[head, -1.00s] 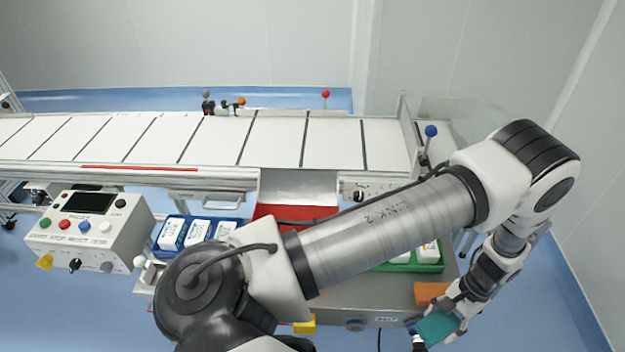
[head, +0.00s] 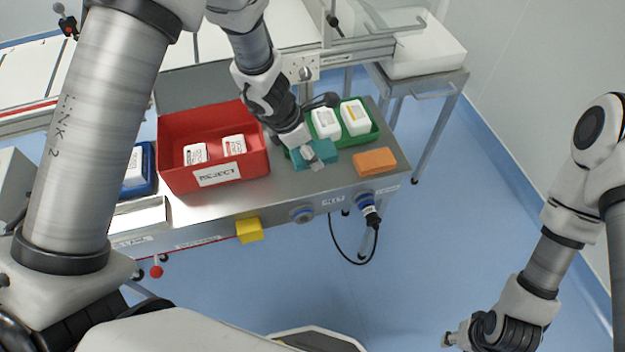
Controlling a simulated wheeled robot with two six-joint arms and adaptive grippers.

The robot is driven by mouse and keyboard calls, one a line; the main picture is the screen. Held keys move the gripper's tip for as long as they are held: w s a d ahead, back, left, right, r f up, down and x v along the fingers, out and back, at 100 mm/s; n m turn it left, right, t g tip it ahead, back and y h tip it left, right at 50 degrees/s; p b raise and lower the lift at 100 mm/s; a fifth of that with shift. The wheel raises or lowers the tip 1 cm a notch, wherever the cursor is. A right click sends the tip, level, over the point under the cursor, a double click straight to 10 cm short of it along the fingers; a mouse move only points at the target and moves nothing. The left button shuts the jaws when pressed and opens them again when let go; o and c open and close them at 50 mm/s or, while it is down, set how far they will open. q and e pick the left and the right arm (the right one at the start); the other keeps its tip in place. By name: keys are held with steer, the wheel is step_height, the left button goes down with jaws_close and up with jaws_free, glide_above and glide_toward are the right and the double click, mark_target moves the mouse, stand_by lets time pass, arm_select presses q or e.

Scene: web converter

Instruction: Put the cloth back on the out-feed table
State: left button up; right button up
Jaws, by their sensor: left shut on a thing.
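The folded teal cloth (head: 316,155) is at the right part of the steel out-feed table (head: 285,193). It is against or just over the front edge of the green tray, left of an orange block. My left gripper (head: 312,157) reaches down from above and is shut on the cloth. I cannot tell whether the cloth touches the table top. My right gripper (head: 452,341) hangs low over the floor at the lower right, away from the table; its fingers are too small to read.
A red reject bin (head: 213,175) with white packs stands left of the cloth. The green tray (head: 373,132) holds white packs. The orange block (head: 374,162) lies near the table's right end. A white tub (head: 425,50) is on a side stand. A blue tray (head: 148,165) is partly hidden.

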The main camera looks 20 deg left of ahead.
mark_target(296, 154)
arm_select(q)
step_height(296, 154, down, 8)
steer(key=shift+f+b, duration=0.15)
steer(key=shift+b, duration=0.7)
steer(key=shift+w+f, duration=0.15)
steer(key=shift+f, duration=0.05)
steer(key=shift+f+b, duration=0.2)
steer(key=shift+b, duration=0.1)
steer(key=o, duration=1.1)
steer(key=shift+r, duration=0.15)
steer(key=shift+r+p, duration=0.3)
steer(key=shift+p, duration=0.25)
steer(key=p+v, duration=0.2)
steer(key=v, duration=0.9)
steer(key=shift+a+r, duration=0.15)
steer(key=shift+r, duration=0.1)
